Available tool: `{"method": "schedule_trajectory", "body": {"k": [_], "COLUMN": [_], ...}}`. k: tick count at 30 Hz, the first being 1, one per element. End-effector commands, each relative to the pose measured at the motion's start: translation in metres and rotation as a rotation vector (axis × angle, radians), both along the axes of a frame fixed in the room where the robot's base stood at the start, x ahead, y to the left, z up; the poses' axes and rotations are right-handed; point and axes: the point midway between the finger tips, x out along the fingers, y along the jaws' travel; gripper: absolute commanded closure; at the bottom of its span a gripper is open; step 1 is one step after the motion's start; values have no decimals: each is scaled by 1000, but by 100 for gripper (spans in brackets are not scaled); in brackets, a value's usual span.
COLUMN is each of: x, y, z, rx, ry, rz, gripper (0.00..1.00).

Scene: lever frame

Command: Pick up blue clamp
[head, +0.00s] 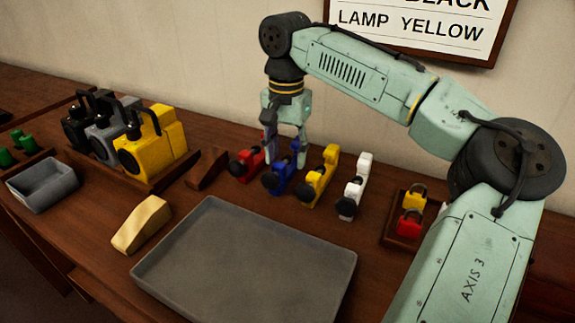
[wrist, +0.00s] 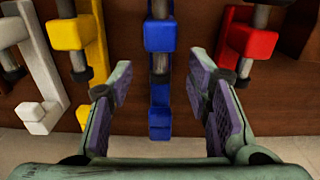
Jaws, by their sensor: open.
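The blue clamp (head: 284,172) stands in a row of clamps on the wooden table, between the red clamp (head: 247,163) and the yellow clamp (head: 321,178). My gripper (head: 286,157) is over the blue clamp in the head view and hides part of it. In the wrist view the blue clamp (wrist: 159,38) runs upright through the middle of the picture, between my two open fingers (wrist: 163,105). There is a gap on both sides of it, and I cannot tell whether either finger touches it.
The yellow clamp (wrist: 93,40) and red clamp (wrist: 246,42) stand close on either side. A white clamp (head: 355,186) stands beyond the yellow one. A large grey tray (head: 245,270) lies in front, with a tan wedge-shaped block (head: 141,224) at its left. A wall rises behind.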

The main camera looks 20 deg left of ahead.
Motion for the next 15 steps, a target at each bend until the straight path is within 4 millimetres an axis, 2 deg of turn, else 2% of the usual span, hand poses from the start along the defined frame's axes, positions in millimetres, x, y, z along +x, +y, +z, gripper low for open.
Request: {"method": "schedule_trajectory", "body": {"k": [7, 15], "x": [1, 2], "y": [-1, 0], "z": [-34, -41], "rx": [-2, 1], "ry": [0, -1], "rz": [1, 0], "gripper": [55, 55]}}
